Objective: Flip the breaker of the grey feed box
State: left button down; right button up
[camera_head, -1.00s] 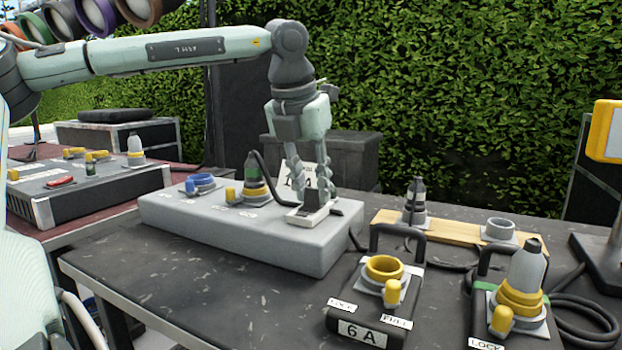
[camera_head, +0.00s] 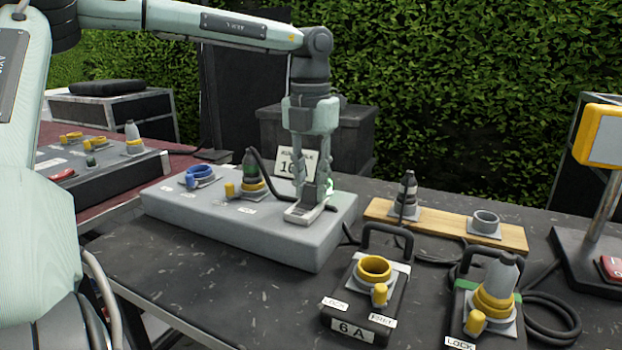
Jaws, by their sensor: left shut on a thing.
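The grey feed box (camera_head: 240,230) lies long across the table at centre left. The breaker (camera_head: 303,215) has a pale plate on the right end of the box's top. My left gripper (camera_head: 318,200) points straight down over it, shut on the breaker's lever, which its fingers largely hide. I cannot tell which way the lever lies. A small green glow (camera_head: 330,184) shows just behind the fingers. My right gripper is not in view.
The feed box also carries a blue socket (camera_head: 200,176) and a green-banded plug (camera_head: 250,170) with a black cable. A black 6 A box (camera_head: 363,300) and a plugged LOCK box (camera_head: 480,310) stand at front right. A wooden board (camera_head: 450,231) lies behind them.

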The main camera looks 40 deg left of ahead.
aim_at(311, 188)
pick_arm(q)
jog(key=c, duration=1.2)
grip_release()
notch_tip(311, 188, up, 12)
jog(key=shift+s+r, duration=0.1)
